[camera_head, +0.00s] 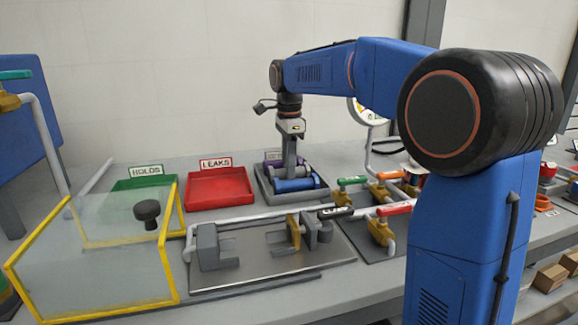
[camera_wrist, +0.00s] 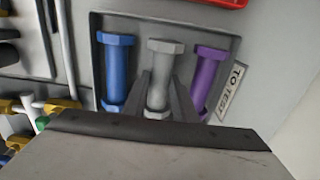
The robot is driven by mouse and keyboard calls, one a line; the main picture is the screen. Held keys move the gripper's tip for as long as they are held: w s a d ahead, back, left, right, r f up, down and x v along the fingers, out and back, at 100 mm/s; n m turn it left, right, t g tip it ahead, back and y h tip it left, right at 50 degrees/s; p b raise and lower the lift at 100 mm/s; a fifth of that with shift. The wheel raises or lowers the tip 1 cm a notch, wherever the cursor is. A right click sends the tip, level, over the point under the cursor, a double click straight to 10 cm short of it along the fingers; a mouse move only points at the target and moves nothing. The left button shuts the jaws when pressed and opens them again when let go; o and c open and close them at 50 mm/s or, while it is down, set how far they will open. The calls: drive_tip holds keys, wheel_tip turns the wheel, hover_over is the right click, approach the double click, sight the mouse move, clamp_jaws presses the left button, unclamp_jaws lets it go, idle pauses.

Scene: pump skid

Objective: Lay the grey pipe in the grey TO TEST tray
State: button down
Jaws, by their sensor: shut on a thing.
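The grey pipe (camera_wrist: 161,75) lies between the fingers of my gripper (camera_wrist: 163,85) in the wrist view, with its far flanged end showing past the fingertips. My gripper (camera_head: 290,168) is shut on it and points down at the grey TO TEST tray (camera_head: 265,190). The tray also shows in the wrist view (camera_wrist: 98,22). There the grey pipe is between a blue pipe (camera_wrist: 115,65) and a purple pipe (camera_wrist: 207,80). Whether the grey pipe touches the tray floor cannot be told.
A red LEAKS tray (camera_head: 219,188) and a green HOLDS tray (camera_head: 143,186) stand empty-looking to the left. A clamp fixture (camera_head: 265,262) and a yellow-framed clear guard (camera_head: 95,262) are in front. Valves with coloured handles (camera_head: 380,208) stand close to the tray's right.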

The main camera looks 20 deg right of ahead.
drive_tip(key=shift+f, duration=0.15)
drive_tip(key=c, duration=1.4)
unclamp_jaws()
drive_tip(key=shift+o, duration=0.2)
